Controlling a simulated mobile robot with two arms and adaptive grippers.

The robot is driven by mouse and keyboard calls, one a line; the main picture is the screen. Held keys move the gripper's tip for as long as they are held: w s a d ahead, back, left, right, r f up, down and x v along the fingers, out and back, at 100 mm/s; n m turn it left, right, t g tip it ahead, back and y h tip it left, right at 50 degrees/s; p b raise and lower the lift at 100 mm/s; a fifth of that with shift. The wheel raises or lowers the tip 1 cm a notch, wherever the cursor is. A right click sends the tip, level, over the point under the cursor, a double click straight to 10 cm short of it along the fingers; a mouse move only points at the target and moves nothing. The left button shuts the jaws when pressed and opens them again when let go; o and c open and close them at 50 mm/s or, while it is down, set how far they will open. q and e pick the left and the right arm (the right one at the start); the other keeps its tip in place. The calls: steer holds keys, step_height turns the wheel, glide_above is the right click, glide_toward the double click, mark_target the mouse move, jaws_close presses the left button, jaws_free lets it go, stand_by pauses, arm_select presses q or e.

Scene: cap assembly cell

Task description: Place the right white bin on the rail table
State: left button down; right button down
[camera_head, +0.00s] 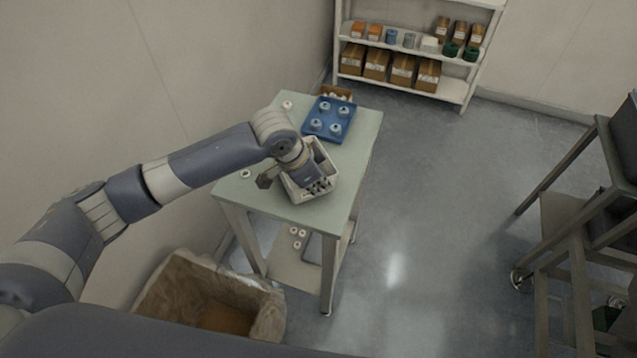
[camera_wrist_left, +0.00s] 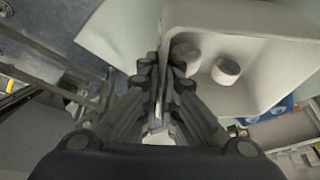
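A white bin (camera_head: 325,167) is at the front part of a pale green-topped table (camera_head: 358,140), with small parts inside. My left gripper (camera_head: 300,180) reaches down at it and hides part of it. In the left wrist view, the fingers of my left gripper (camera_wrist_left: 162,85) are close together with the wall of the white bin (camera_wrist_left: 245,45) between them. Two whitish round parts (camera_wrist_left: 226,71) show inside the bin. I cannot tell whether the bin rests on the tabletop or hangs just above it. My right gripper is not in view.
A blue tray (camera_head: 321,132) with several white caps lies behind the bin, with a brown box (camera_head: 337,92) beyond. A lined waste container (camera_head: 263,297) stands by the table's front left. A shelf (camera_head: 447,88) is at the back; dark equipment stands right. Open floor lies between.

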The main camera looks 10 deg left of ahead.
arm_select(q)
steer(key=shift+f, duration=0.65)
steer(key=c, duration=1.8)
jaws_free()
steer(key=shift+f, duration=0.1)
steer(key=b+v, duration=0.1)
steer(key=v, duration=1.1)
steer(key=shift+d, duration=0.1)
